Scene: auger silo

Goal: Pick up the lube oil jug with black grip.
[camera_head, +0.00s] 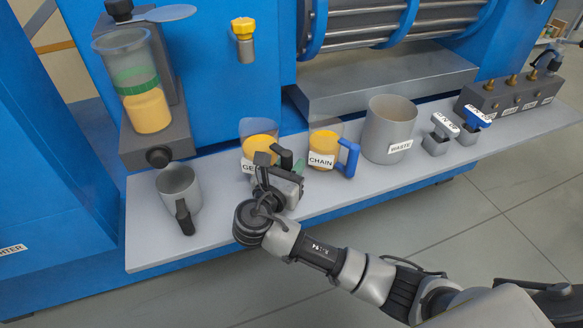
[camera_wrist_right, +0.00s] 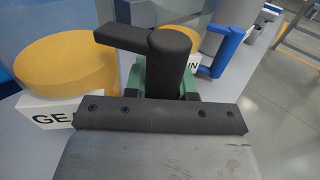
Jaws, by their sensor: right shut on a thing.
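The lube oil jug with black grip (camera_head: 259,137) stands on the grey shelf. It is clear, holds yellow oil and has a white label starting "GE", partly hidden. The jug also shows at the left of the right wrist view (camera_wrist_right: 65,62). My right gripper (camera_head: 274,166) is at the jug's right front side, shut on its black grip (camera_wrist_right: 168,58). Green finger pads show on either side of the grip in the right wrist view. The jug seems upright; I cannot tell whether it touches the shelf. My left gripper is not in view.
The CHAIN jug (camera_head: 323,145) with a blue grip stands close to the right. A grey WASTE container (camera_head: 388,128) is further right. A grey mug (camera_head: 179,185) with a dark handle stands left, under the oil sight glass (camera_head: 133,92). The shelf's front strip (camera_head: 340,201) is clear.

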